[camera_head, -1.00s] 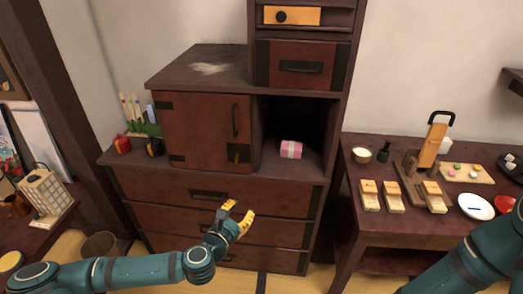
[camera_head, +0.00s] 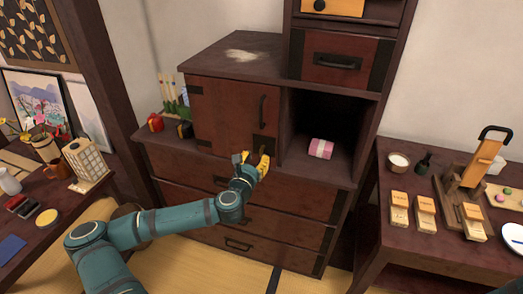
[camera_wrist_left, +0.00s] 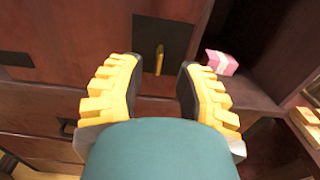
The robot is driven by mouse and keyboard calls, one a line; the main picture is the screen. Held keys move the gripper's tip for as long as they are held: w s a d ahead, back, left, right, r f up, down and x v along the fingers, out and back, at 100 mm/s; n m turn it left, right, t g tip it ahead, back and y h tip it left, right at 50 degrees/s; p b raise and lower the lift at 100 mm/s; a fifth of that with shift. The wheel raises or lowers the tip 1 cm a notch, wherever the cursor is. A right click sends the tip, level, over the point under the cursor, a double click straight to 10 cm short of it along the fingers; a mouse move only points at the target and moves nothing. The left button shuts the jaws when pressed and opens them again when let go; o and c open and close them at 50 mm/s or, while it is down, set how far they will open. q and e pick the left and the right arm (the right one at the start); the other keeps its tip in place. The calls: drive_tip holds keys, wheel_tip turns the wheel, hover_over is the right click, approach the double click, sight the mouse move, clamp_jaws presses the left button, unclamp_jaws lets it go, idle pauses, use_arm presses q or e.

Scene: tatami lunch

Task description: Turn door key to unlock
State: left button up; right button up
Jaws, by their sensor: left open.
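The brown cabinet door (camera_head: 222,115) is closed, with a dark vertical handle near its right edge. A dark lock plate (camera_wrist_left: 146,37) sits at its lower right, and a brass key (camera_wrist_left: 159,60) stands out from it in the left wrist view. In the head view my gripper mostly covers the key. My left gripper (camera_head: 254,162) is open just below and in front of the lock plate. In the left wrist view its yellow fingers (camera_wrist_left: 156,85) are spread, with the key ahead between them and apart from both. My right gripper is out of view.
A pink box with a white band (camera_head: 321,148) sits in the open compartment right of the door. A side table (camera_head: 400,245) with wooden blocks and dishes stands at right. A low table (camera_head: 50,215) with a lantern is at left.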

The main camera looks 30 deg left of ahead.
sight(261, 149)
use_arm(q)
drive_tip(key=x, duration=0.5)
drive_tip(key=shift+w+b, duration=0.3)
drive_tip(key=shift+w, duration=0.1)
drive_tip(key=shift+o, duration=0.3)
clamp_jaws()
